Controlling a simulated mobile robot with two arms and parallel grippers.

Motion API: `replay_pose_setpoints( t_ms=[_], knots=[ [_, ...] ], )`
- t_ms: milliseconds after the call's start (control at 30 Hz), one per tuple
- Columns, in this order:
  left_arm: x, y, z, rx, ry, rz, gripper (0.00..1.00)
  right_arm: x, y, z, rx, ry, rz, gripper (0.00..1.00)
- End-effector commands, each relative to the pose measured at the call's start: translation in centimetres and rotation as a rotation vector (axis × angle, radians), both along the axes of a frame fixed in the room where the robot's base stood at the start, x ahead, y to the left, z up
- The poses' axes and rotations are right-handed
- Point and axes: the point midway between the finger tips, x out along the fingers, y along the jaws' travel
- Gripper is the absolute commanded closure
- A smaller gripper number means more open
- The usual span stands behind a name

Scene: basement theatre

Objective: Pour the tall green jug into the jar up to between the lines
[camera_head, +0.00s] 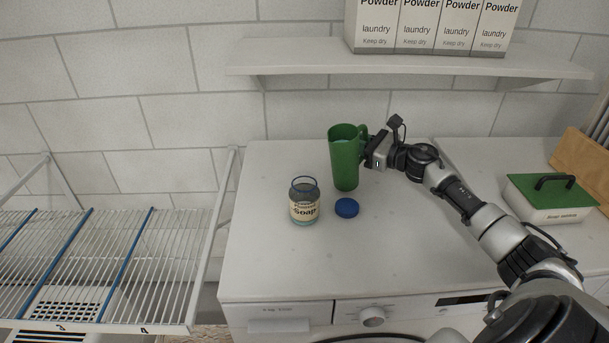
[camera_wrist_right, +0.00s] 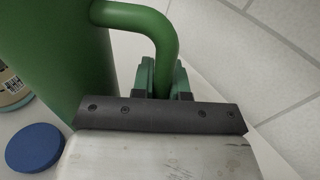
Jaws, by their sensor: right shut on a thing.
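The tall green jug (camera_head: 344,160) stands upright, or nearly so, on the white washer top, behind and to the right of the jar; whether its base touches the top I cannot tell. My right gripper (camera_head: 370,150) is shut on the jug's handle (camera_wrist_right: 158,40), which runs between its fingers in the right wrist view (camera_wrist_right: 166,82). The glass jar (camera_head: 304,202) with a "Soap" label stands open, with some bluish content near its bottom; its lines cannot be made out. The blue lid (camera_head: 347,208) lies beside it. My left gripper is out of view.
A white shelf (camera_head: 400,62) with several laundry powder boxes (camera_head: 425,25) hangs above the back. A box with a green lid (camera_head: 550,192) stands at the right. A wire drying rack (camera_head: 85,262) is at the left. The washer top's front is clear.

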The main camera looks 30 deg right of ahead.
Motion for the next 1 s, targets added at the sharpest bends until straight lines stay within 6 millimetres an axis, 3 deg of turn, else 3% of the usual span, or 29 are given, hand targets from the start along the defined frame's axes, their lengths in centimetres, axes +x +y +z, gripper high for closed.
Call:
replay_pose_setpoints(
  t_ms=[100, 300, 1000],
  knots=[
    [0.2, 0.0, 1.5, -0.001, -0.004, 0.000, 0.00, -0.1, 0.4, 1.4, -0.075, -0.015, 0.001, 1.00],
    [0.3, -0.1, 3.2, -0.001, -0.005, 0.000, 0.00, -0.2, 1.2, 2.3, -0.203, -0.033, 0.000, 1.00],
    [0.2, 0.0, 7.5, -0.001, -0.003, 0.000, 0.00, -0.5, 3.3, 3.9, -0.457, -0.073, 0.000, 1.00]
  ],
)
